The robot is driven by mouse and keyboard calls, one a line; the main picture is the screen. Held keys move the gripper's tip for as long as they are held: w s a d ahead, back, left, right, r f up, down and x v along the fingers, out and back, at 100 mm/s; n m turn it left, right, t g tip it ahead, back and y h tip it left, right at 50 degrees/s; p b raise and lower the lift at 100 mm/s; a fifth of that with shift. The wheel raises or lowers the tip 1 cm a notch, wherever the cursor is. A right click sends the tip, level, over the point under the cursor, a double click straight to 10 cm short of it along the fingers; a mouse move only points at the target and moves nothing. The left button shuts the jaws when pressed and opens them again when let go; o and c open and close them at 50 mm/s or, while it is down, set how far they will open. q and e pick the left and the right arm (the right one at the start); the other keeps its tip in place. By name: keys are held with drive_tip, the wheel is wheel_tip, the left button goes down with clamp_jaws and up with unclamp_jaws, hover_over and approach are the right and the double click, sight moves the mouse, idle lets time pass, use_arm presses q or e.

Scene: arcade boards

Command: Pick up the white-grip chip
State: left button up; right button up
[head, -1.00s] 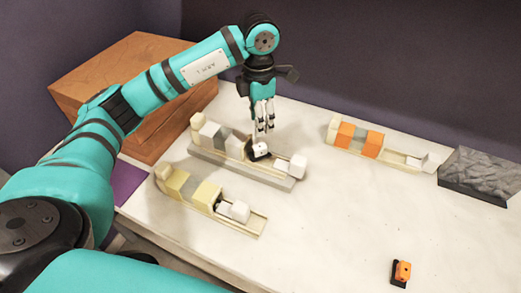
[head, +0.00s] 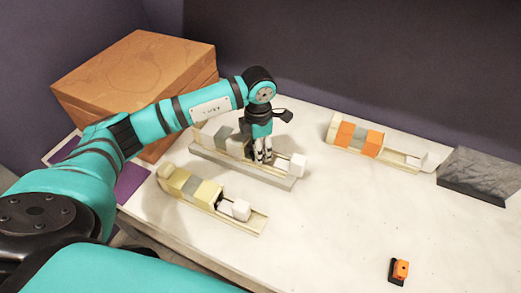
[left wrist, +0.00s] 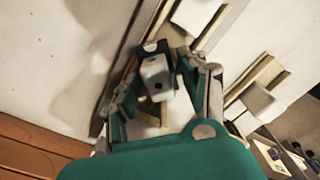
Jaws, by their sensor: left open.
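The white-grip chip (left wrist: 155,72), a white block on a black base, shows in the left wrist view between the fingers of my left gripper (left wrist: 158,66). The fingers are open on both sides of it. In the head view my left gripper (head: 262,158) points down at the middle rack (head: 270,178), with its fingertips low at the rack's channel. There the fingers mostly hide the chip. Whether a finger touches the chip, I cannot tell. My right gripper is not in view.
A rack with yellowish blocks (head: 190,187) stands in front, and a rack with orange blocks (head: 352,136) is at the back right. An orange-grip chip (head: 400,270) lies front right. A dark grey tray (head: 485,178) and a wooden box (head: 135,85) flank the white table.

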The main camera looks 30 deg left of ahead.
use_arm(q)
clamp_jaws()
drive_tip(key=shift+r, duration=0.15)
drive_tip(key=shift+r+p, duration=0.45)
drive_tip(key=shift+r, duration=0.1)
wheel_tip(320, 180, up, 2)
drive_tip(key=shift+r+p, duration=0.25)
drive_tip(key=shift+p, duration=0.55)
drive_tip(key=s+d+p, duration=0.1)
drive_tip(key=s+d, duration=0.2)
drive_tip(key=s, duration=0.4)
drive_tip(key=s+d+r+p, duration=0.1)
drive_tip(key=s+d, duration=0.3)
drive_tip(key=s, duration=0.3)
drive_tip(key=shift+s+p, duration=0.2)
drive_tip(key=shift+p, duration=0.2)
